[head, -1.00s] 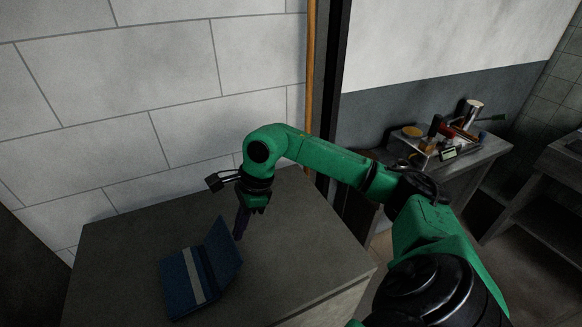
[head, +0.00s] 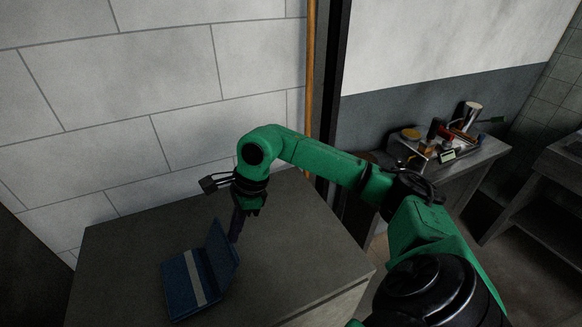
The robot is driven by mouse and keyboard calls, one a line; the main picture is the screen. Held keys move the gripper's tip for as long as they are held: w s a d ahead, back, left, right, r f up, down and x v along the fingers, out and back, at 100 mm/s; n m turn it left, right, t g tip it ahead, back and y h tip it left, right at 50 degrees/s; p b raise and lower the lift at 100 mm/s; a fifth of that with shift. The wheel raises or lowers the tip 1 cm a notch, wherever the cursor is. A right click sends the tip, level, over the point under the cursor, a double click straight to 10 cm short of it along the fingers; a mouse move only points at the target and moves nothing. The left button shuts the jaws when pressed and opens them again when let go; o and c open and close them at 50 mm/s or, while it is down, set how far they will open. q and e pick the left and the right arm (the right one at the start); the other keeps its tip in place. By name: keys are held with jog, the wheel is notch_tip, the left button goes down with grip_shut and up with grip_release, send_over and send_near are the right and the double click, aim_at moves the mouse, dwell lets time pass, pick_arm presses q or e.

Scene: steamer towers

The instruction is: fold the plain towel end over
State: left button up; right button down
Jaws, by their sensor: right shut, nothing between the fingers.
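The blue towel (head: 180,290) lies on the grey counter, with a pale stripe across it. Its plain right end (head: 222,255) stands raised as a tilted flap, hinged along a crease right of the stripe. My right gripper (head: 234,236) points down at the right side of this flap, shut and empty. Its fingertips are at or very near the flap's outer face; I cannot tell whether they touch. The flap partly hides the fingertips. My left gripper is not in view.
The counter top (head: 300,235) is clear around the towel. A white block wall (head: 120,100) rises behind it. At the right, a side table (head: 462,166) holds a tray with jars and a metal cylinder (head: 472,112).

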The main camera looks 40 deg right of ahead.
jog(key=shift+w+a+r+p, duration=0.15)
jog(key=shift+a+r+p, duration=0.3)
jog(key=shift+a+r, duration=0.15)
jog(key=shift+f, duration=0.15)
jog(key=d+f+b, duration=0.1)
jog(key=b, duration=0.1)
jog(key=d+f+b, duration=0.2)
jog(key=shift+s, duration=0.35)
jog(key=shift+s+d+f+b, duration=0.15)
jog(key=shift+d+b, duration=0.25)
jog(key=shift+b, duration=0.25)
jog(key=v, duration=1.4)
jog(key=shift+r+b, duration=0.35)
jog(key=shift+b, duration=0.05)
